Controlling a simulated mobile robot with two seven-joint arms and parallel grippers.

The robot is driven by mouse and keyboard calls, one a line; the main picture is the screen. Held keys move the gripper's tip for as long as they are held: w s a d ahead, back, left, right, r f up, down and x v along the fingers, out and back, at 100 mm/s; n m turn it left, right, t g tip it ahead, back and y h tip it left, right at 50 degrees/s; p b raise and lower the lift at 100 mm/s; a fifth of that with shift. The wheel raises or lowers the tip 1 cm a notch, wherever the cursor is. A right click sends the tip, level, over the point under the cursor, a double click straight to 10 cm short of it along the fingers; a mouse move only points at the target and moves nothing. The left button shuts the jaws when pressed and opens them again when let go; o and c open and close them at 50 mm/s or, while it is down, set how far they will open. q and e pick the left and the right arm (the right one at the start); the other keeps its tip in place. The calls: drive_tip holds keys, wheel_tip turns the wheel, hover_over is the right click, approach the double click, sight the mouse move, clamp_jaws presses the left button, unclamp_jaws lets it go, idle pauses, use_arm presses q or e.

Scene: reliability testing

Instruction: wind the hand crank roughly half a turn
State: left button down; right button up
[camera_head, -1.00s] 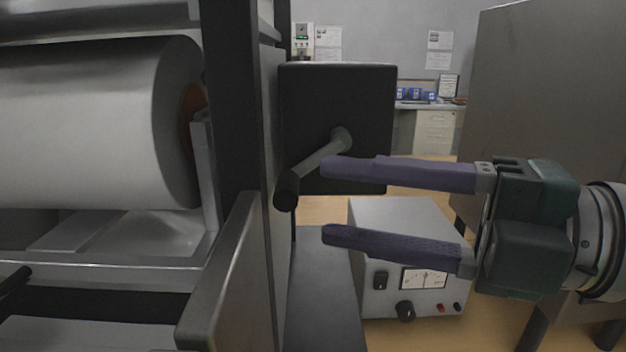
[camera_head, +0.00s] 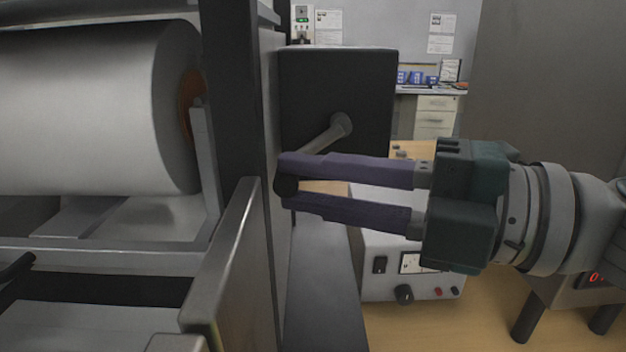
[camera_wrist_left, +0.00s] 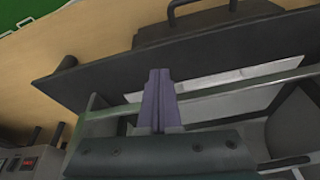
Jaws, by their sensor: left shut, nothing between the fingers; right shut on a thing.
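The hand crank (camera_head: 322,142) has a grey arm that runs from a hub on a black square box (camera_head: 310,85) down and left to a dark handle knob (camera_head: 286,187). My right gripper (camera_head: 288,182) comes in from the right in the head view. Its two purple fingers are shut on the handle, one above it and one below. The fingers partly hide the handle. My left gripper (camera_wrist_left: 159,98) shows only in the left wrist view; its purple fingers are together with nothing between them.
A large white roll (camera_head: 90,110) sits in a metal frame at the left. A dark frame post (camera_head: 232,100) stands just left of the handle. A grey meter box (camera_head: 375,285) stands below my right gripper. A grey cabinet panel (camera_head: 560,80) is at the right.

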clamp_jaws()
use_arm(q)
wheel_tip(320, 180, down, 2)
drive_tip(key=shift+f+b, duration=0.2)
drive_tip(key=shift+b, duration=1)
drive_tip(key=shift+f+b, duration=0.35)
drive_tip(key=shift+d+r, duration=0.1)
drive_tip(key=shift+r, duration=0.1)
use_arm(e)
drive_tip(key=shift+a+r+m+t+y, duration=0.2)
drive_tip(key=shift+m+t+y, duration=0.1)
drive_tip(key=shift+t+y, duration=0.15)
drive_tip(key=o, duration=0.8)
unclamp_jaws()
drive_tip(key=shift+d, duration=0.15)
